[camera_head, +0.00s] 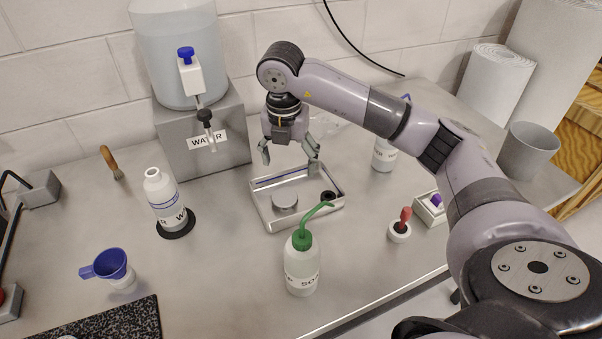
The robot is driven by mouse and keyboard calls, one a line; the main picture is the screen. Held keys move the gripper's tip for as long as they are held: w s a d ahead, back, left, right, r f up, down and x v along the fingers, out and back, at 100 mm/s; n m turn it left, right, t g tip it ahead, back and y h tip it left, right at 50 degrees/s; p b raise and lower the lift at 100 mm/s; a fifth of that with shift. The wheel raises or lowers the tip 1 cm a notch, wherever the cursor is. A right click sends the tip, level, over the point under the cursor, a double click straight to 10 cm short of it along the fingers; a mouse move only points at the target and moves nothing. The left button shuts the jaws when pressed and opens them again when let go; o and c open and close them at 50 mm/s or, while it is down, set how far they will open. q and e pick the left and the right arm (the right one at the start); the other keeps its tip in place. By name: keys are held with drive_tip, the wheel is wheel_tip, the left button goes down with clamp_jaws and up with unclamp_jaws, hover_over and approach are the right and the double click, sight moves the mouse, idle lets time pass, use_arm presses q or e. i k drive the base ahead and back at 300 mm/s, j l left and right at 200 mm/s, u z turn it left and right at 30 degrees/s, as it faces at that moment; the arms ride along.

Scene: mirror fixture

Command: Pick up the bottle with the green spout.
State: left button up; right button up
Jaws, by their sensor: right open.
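The bottle with the green spout (302,268) stands upright on the metal counter, in front of the metal tray. It is white and translucent with a dark-lettered label, and its bent green spout points up to the right. My right gripper (288,159) is open and empty, pointing down above the back part of the tray (266,216). It is behind the bottle and apart from it. My left gripper is not in view.
The tray holds a round metal lid (285,201) and a small black part. A white bottle (165,197) stands on a black disc at left. A blue funnel (110,265) is further left. A red-handled item (401,228) stands right of the green-spout bottle. A water tank (180,45) stands behind.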

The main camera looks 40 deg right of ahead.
sight(302, 251)
drive_tip(key=z, duration=1.1)
